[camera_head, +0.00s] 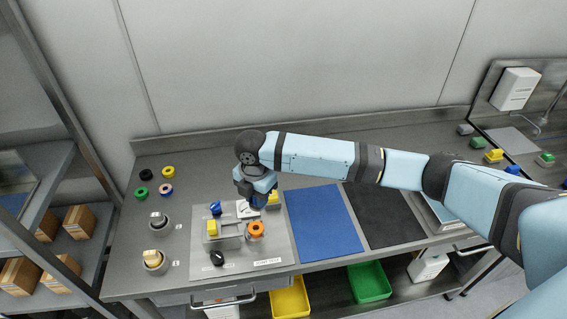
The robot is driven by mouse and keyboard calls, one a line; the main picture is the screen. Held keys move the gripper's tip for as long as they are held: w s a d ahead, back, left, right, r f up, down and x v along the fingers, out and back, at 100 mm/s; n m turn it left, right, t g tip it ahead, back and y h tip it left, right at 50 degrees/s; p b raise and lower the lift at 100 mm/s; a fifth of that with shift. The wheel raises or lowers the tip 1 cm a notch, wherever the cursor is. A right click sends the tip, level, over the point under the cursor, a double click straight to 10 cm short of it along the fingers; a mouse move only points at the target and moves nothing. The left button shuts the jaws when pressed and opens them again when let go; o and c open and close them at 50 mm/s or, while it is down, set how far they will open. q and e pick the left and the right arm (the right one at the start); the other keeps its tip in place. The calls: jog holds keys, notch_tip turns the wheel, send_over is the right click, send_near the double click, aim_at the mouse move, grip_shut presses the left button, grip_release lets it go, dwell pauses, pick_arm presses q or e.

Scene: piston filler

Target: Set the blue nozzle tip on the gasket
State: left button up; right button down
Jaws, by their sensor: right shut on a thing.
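My right gripper (257,201) points down at the back of the filler fixture on the grey mat, between the blue-topped piece and the rear yellow block. It is shut on a small dark blue piece, the nozzle tip, mostly hidden by the gripper and wrist. Another blue piece (215,208) stands at the fixture's back left. An orange ring (255,229) with a dark centre sits at the fixture's right side. I cannot tell for sure which part is the gasket, or whether the held piece touches anything. My left gripper is not in view.
A blue mat (322,222) and a black mat (383,214) lie clear at right.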

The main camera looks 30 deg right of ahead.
aim_at(253, 205)
jog(key=shift+a, duration=0.6)
jog(key=shift+a+f, duration=0.15)
jog(key=shift+f, duration=0.05)
jog(key=shift+s+f+b, duration=0.15)
jog(key=shift+f+b, duration=0.35)
jog(key=shift+b, duration=0.05)
jog(key=shift+f+b, duration=0.6)
jog(key=shift+b, duration=0.05)
jog(key=shift+f+b, duration=0.85)
jog(key=shift+b, duration=0.05)
jog(key=shift+f+b, duration=0.7)
jog(key=shift+b, duration=0.05)
jog(key=shift+f, duration=1.85)
jog(key=shift+p, duration=0.45)
jog(key=shift+f+p, duration=0.1)
jog(key=shift+p, duration=0.35)
